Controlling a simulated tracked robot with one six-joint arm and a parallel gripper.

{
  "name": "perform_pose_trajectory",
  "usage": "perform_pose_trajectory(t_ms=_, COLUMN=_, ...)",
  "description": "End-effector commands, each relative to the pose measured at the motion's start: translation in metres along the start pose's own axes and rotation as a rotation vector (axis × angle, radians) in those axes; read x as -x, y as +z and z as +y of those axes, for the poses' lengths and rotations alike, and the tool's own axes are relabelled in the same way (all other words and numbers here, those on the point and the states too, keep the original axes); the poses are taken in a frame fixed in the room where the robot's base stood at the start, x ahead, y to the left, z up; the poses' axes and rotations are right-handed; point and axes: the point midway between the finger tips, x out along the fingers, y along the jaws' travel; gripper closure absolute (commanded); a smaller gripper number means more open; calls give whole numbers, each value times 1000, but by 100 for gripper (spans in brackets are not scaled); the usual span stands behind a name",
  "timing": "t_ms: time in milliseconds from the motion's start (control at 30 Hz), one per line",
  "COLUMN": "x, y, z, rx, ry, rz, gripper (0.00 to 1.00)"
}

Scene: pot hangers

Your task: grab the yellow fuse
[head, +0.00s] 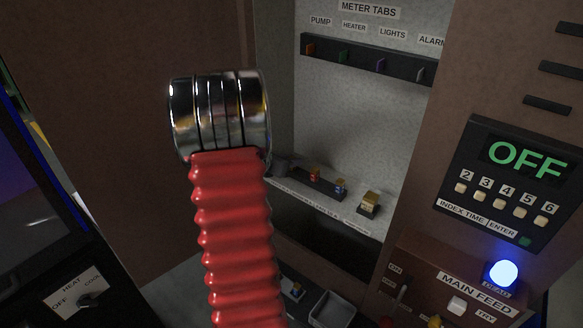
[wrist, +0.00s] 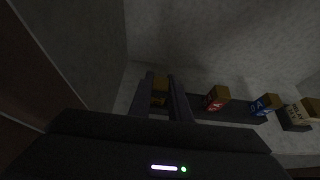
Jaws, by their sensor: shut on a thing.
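In the wrist view the yellow fuse (wrist: 160,87) is a small yellow-brown block between the two dark fingers of my gripper (wrist: 160,92). My gripper is shut on it at the left end of the fuse row. Whether the fuse still sits in its socket is too dark to tell. In the head view my red and chrome arm covers this area, and the yellow fuse cannot be made out.
A red fuse (head: 314,173) and a blue fuse (head: 340,186) stand to the right on the dark strip. A separate block with a yellowish top (head: 370,200) stands further right. The METER TABS rail (head: 365,60) hangs above. A panel reading OFF (head: 512,185) is at right.

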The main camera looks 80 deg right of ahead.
Motion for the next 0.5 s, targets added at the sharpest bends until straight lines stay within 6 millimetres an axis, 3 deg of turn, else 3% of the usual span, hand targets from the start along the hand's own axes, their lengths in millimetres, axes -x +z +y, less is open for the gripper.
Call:
perform_pose_trajectory(t_ms=267, x=1, y=2, z=0, rx=0, ry=0, rz=-1, gripper=100)
perform_pose_trajectory(t_ms=500, x=10, y=19, z=0, rx=-3, ry=1, rz=-3, gripper=100)
